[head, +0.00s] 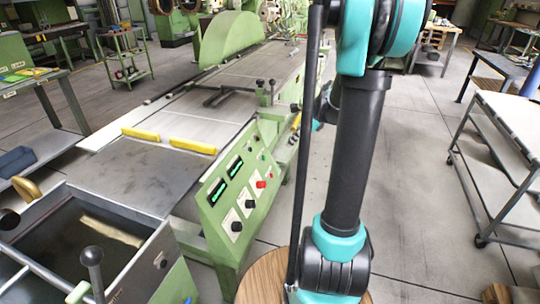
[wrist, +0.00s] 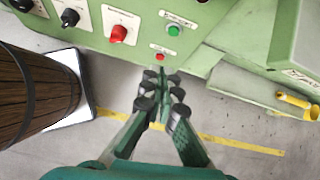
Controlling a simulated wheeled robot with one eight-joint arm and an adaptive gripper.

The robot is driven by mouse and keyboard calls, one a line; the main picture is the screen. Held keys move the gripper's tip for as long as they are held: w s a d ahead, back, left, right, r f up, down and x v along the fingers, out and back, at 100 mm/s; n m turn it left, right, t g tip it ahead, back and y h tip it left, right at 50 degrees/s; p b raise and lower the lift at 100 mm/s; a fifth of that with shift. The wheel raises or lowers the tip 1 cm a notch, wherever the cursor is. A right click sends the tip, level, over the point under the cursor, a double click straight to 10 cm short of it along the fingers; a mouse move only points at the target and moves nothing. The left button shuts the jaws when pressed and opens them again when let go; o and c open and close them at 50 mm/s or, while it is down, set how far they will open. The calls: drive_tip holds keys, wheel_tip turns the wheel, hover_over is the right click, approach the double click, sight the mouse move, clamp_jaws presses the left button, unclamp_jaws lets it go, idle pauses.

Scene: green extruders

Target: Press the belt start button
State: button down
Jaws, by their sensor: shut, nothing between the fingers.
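The green control panel (wrist: 145,12) fills the top of the wrist view. A small green button (wrist: 173,30) sits on it under a white label. A smaller red button (wrist: 160,57) sits below and slightly left of the green one. The label's words are too blurred to read. My gripper (wrist: 161,76) is shut and empty, its fingertips just below the red button in the picture; I cannot tell how far they are from the panel. In the head view the panel (head: 215,215) slopes on the machine's side, left of my arm. My gripper is not clear there.
A large red knob (wrist: 118,34) and a black knob (wrist: 70,17) are left of the buttons. A wooden barrel (wrist: 36,95) stands close at left. A yellow floor line (wrist: 225,142) runs below. In the head view, a trolley (head: 505,120) is at right, with free floor between.

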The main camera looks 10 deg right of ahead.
drive_tip(key=shift+w+d+r+m, duration=0.1)
drive_tip(key=shift+w+d+m, duration=0.4)
drive_tip(key=shift+w+m, duration=0.25)
approach(264, 158)
wheel_tip(264, 158, down, 4)
drive_tip(key=d, duration=0.1)
drive_tip(key=shift+w+a+f, duration=0.5)
drive_tip(key=shift+a+f, duration=0.05)
drive_tip(key=shift+a, duration=0.2)
drive_tip(key=shift+w+a+f, duration=0.5)
drive_tip(key=shift+a+f, duration=0.05)
drive_tip(key=shift+a, duration=0.25)
